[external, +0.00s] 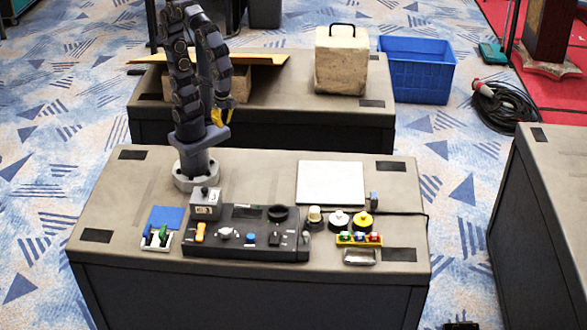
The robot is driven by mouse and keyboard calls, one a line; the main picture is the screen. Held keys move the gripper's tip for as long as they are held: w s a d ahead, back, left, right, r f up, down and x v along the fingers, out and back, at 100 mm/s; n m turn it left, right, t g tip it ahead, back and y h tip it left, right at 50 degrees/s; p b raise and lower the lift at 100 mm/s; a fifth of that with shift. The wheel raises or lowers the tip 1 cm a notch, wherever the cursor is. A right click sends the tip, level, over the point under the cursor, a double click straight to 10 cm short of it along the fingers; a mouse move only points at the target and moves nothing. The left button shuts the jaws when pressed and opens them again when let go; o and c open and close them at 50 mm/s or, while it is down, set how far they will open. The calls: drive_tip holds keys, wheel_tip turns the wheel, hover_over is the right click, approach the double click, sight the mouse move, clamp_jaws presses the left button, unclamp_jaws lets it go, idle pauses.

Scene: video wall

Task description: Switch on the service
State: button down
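A black control panel (247,246) lies on the front table. It carries an orange switch (200,232), a white knob (225,234), a blue button (250,239), a dark round part (277,213) and a small dark screen. No label on it is readable, and I cannot tell which control belongs to the service. My arm stands on the table behind the panel. My gripper (222,112), with yellow fingertips, hangs at the back, above and apart from the panel. It looks empty, but it is too small to tell whether it is open or shut.
A grey box (206,204) stands at the panel's back left. Right are several round buttons, a coloured-button strip (359,239) and a metal dish (359,257). A white plate (331,183) lies behind.

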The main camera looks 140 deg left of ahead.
drive_tip(key=w+f+n, duration=0.3)
drive_tip(key=w, duration=1.1)
drive_tip(key=n, duration=0.4)
hover_over(276, 236)
drive_tip(key=w+d, duration=0.2)
wheel_tip(276, 236, down, 8)
drive_tip(key=shift+a+f+t+y, duration=0.1)
drive_tip(key=shift+f+t+y, duration=0.1)
drive_tip(key=shift+t+y, duration=0.15)
drive_tip(key=shift+s+f, duration=0.1)
drive_tip(key=f, duration=0.4)
drive_tip(key=s+a+f, duration=0.1)
drive_tip(key=f, duration=0.8)
drive_tip(key=shift+s+a+f, duration=0.3)
drive_tip(key=shift+f, duration=0.05)
drive_tip(key=shift+f, duration=0.1)
